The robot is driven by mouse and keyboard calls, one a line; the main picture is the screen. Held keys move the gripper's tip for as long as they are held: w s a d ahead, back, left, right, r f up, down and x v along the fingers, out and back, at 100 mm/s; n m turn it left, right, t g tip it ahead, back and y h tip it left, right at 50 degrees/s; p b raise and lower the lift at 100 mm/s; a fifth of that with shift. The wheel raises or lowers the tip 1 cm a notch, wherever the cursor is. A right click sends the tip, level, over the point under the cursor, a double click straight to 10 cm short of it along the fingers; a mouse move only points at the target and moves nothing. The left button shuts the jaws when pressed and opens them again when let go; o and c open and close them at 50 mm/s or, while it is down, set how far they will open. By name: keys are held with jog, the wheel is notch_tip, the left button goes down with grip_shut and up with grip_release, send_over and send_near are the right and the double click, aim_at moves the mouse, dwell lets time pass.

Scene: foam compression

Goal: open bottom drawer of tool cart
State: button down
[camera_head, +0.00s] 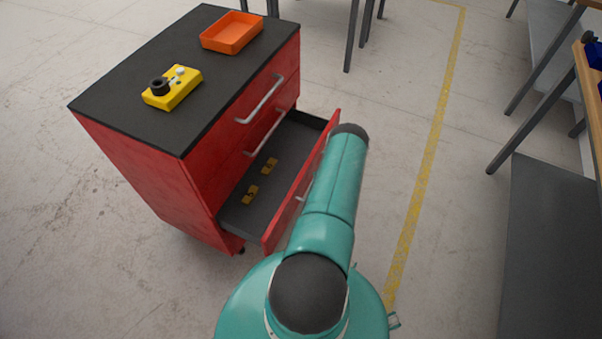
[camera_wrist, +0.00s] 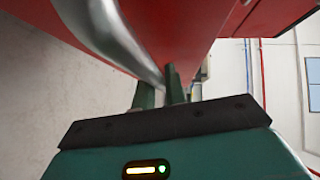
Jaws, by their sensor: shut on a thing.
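The red tool cart (camera_head: 140,165) with a black top stands left of centre in the head view. The two drawers above are closed, each with a metal handle (camera_head: 262,100). In the wrist view, my gripper (camera_wrist: 160,88) is shut on the curved metal handle (camera_wrist: 118,40) of the red drawer. In the head view the gripper is hidden behind my arm.
An orange tray (camera_head: 232,33) and a yellow device (camera_head: 172,88) with a black knob sit on the cart top. Tables with dark legs stand at the back and right. The floor right of the cart, around the yellow line (camera_head: 420,180), is clear.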

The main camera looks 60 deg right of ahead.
jog(key=s, duration=0.7)
jog(key=shift+d, duration=0.35)
jog(key=c, duration=1.5)
grip_release()
jog(key=shift+o, duration=0.2)
jog(key=shift+a, duration=0.1)
jog(key=v, duration=1.3)
jog(key=shift+s+a, duration=0.2)
jog(key=shift+r, duration=0.1)
